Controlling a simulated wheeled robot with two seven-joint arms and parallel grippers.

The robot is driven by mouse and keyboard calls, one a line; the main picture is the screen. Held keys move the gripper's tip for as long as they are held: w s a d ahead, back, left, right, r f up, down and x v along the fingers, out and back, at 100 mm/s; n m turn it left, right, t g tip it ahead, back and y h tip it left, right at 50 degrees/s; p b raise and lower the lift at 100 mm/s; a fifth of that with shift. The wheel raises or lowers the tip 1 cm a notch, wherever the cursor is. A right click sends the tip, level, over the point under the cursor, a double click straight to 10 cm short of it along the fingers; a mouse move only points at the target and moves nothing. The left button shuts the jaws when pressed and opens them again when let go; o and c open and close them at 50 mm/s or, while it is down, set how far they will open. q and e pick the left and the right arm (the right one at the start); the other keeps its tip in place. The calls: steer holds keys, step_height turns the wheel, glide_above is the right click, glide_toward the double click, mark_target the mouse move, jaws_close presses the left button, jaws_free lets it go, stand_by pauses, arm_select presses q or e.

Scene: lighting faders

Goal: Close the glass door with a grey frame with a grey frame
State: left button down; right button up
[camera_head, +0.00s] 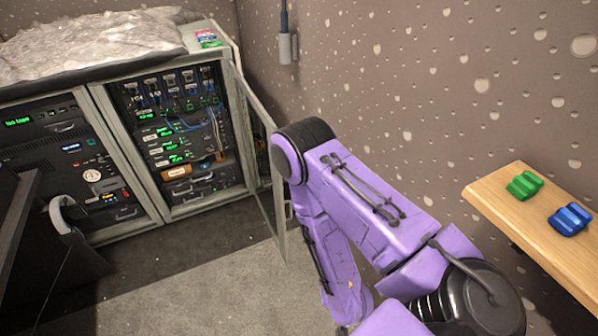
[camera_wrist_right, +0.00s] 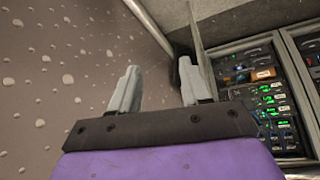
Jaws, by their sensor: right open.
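The glass door with a grey frame (camera_head: 266,203) stands open at the right side of the equipment cabinet (camera_head: 165,205), swung out towards me. My purple right arm covers part of it in the head view. In the right wrist view the door (camera_wrist_right: 203,55) shows as a thin upright panel, seen nearly edge-on. My right gripper (camera_wrist_right: 158,68) is open with nothing between its fingers. Its right-hand finger appears close beside the door; I cannot tell whether they touch. My right gripper is hidden in the head view. My left gripper is out of view.
The cabinet's bay behind the door holds lit rack units and blue cables (camera_head: 185,125). A speckled wall (camera_head: 400,60) runs close along the right. A wooden shelf (camera_head: 490,200) bears a green block (camera_head: 525,185) and a blue block (camera_head: 569,219). Grey floor (camera_head: 190,290) lies clear before the cabinet.

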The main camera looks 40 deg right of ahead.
steer(key=w+d+r+t+h+b, duration=0.1)
steer(key=w+d+r+t+b, duration=0.1)
steer(key=w, duration=1)
steer(key=w+d+r+t+h+b, duration=0.1)
steer(key=w+r+t, duration=0.4)
steer(key=w, duration=0.7)
steer(key=w+d+r+n+t+h+b, duration=0.1)
steer(key=w+d+r+t+b, duration=0.3)
steer(key=w, duration=0.9)
step_height(320, 180, up, 2)
steer(key=shift+d+r+h, duration=0.1)
steer(key=shift+d+h, duration=0.5)
steer(key=shift+d, duration=0.2)
jaws_close()
steer(key=w+a+m+g+h+b, duration=0.1)
steer(key=w+a+h+b, duration=0.1)
steer(key=a, duration=0.5)
steer(key=shift+w+m, duration=0.2)
steer(key=shift+m, duration=0.1)
